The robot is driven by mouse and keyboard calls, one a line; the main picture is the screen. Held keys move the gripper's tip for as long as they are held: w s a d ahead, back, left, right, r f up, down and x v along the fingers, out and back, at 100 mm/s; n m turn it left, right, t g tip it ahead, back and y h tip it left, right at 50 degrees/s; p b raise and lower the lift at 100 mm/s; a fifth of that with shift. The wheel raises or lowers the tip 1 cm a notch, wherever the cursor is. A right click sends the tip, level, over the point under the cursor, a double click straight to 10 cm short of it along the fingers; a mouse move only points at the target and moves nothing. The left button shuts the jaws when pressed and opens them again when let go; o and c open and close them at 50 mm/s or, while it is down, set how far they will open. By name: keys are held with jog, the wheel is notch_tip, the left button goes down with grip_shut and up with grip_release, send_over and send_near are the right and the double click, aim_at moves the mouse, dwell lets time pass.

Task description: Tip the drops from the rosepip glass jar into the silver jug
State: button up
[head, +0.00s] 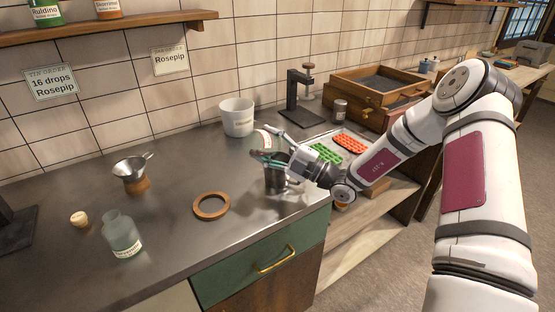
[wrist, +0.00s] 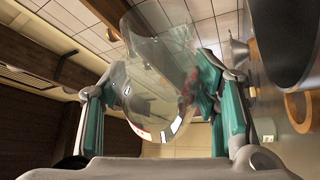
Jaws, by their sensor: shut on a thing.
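My gripper (head: 270,150) is shut on a clear glass jar (head: 265,138) with a white label, held tilted above the silver jug. In the wrist view the jar (wrist: 152,60) lies between the two teal-padded fingers (wrist: 165,115). Something reddish shows in or behind its glass at the right finger, and I cannot tell if drops are inside. The label is too small to read. The silver jug (head: 274,181) stands on the steel counter just below my gripper, partly covered by it. A dark curved surface at the wrist view's upper right looks like the jug (wrist: 285,45). The jug's inside is hidden.
A corked-style glass bottle (head: 122,238), a stopper (head: 79,219), a wooden ring (head: 211,206) and a funnel on a stand (head: 132,170) occupy the counter's left. A white pot (head: 237,118), a press (head: 300,100) and a mould tray (head: 338,146) stand behind. Signs read "16 drops Rosepip" (head: 52,84) and "Rosepip" (head: 170,59).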

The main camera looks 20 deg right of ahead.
jog(key=shift+w+d+r+m+t+h+p, duration=0.15)
jog(key=shift+d+r+m+t+p, duration=0.15)
jog(key=shift+m, duration=0.45)
jog(key=shift+w+d+r+m+t+h+p, duration=0.1)
jog(key=shift+m+t+h+p, duration=0.15)
jog(key=shift+m+t, duration=0.4)
jog(key=shift+w+d+r+m+t+h+p, duration=0.15)
jog(key=shift+r+m+p, duration=0.1)
jog(key=shift+m, duration=0.65)
jog(key=shift+w+d+r+m+t+h+p, duration=0.2)
jog(key=shift+d+r+m+t+h+p, duration=0.25)
jog(key=shift+r+m, duration=0.65)
jog(key=shift+w+d+r+m+t+h+p, duration=0.25)
jog(key=shift+r+m+t+h+p, duration=0.4)
jog(key=shift+m, duration=0.85)
jog(key=shift+w+d+r+m+t+h+p, duration=0.15)
jog(key=shift+d+r+m+t+h+p, duration=0.3)
jog(key=shift+r+m+p, duration=0.6)
dwell(1.2)
jog(key=shift+w+f+m+t, duration=0.1)
jog(key=shift+f+m+t, duration=0.15)
jog(key=shift+m, duration=0.5)
